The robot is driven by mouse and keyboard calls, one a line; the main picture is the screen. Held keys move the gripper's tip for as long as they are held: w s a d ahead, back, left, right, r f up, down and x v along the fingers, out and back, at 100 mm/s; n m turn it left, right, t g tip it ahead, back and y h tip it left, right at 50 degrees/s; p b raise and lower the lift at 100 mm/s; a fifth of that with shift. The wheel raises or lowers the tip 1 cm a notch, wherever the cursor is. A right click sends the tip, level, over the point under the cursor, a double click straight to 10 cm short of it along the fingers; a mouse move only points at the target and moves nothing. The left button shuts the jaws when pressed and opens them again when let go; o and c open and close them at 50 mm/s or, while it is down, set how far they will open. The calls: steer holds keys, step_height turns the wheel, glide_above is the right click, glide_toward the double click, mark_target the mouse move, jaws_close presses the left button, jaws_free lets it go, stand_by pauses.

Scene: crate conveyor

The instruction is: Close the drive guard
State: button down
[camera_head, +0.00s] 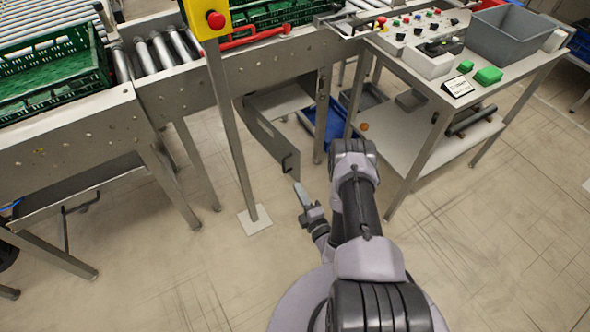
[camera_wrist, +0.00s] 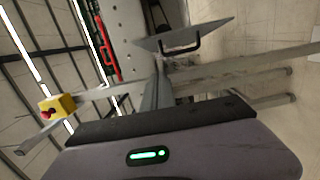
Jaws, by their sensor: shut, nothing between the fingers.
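The drive guard (camera_head: 262,135) is a grey metal panel under the conveyor, swung out from the frame so it stands open. A dark handle (camera_head: 287,163) sits near its free lower end. In the wrist view the guard (camera_wrist: 215,32) and its black bar handle (camera_wrist: 181,47) show at the top centre. My gripper (camera_head: 299,188) is shut and empty, just below and slightly right of the handle in the head view, apparently apart from it. In the wrist view the closed fingers (camera_wrist: 157,72) point up, with their tips just left of the handle.
A post with a yellow emergency-stop box (camera_head: 207,18) stands left of the guard. A steel control table (camera_head: 420,95) stands to the right, its legs near my arm. A blue bin (camera_head: 325,128) lies under the conveyor behind the guard. The floor in front is clear.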

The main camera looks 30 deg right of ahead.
mark_target(298, 166)
steer(key=w+d+b, duration=0.1)
steer(key=w, duration=0.2)
steer(key=w+d+b, duration=0.2)
steer(key=w, duration=0.1)
steer(key=w+d+b, duration=0.1)
steer(key=w+b, duration=0.1)
steer(key=w, duration=0.1)
steer(key=shift+w+d, duration=0.15)
steer(key=shift+w, duration=0.1)
